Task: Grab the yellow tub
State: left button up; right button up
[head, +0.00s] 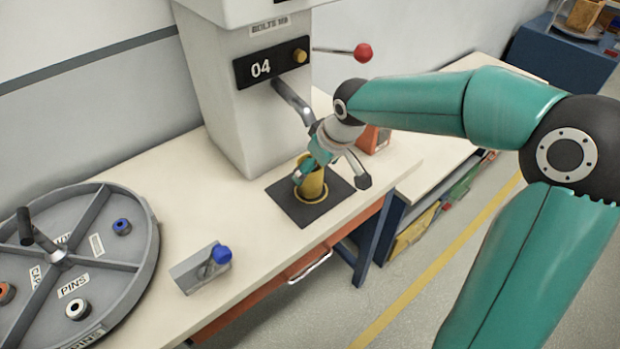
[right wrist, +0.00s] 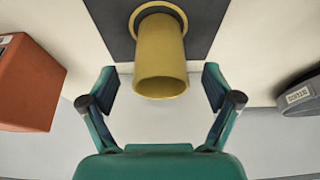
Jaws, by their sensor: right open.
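The yellow tub (head: 313,184) stands on a dark mat (head: 338,205) under the spout of the grey dispenser marked 04. A yellow ring shows around its base. My right gripper (head: 338,175) is at the tub, its fingers spread and partly covering the tub in the head view. In the right wrist view the tub (right wrist: 161,68) lies ahead, centred between the open fingertips (right wrist: 160,90), with a gap on both sides. Nothing is held. My left gripper is not in view.
The dispenser (head: 245,110) has a lever with a red knob (head: 363,53) above my right arm. An orange box (head: 372,140) stands just behind the gripper. A round divided tray (head: 140,225) and a small metal block with a blue knob (head: 190,272) are to the left.

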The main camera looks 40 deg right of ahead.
aim_at(310, 179)
jog(key=shift+x, duration=2.95)
jog(key=c, duration=1.5)
jog(key=shift+o, duration=0.2)
jog(key=shift+r, duration=0.15)
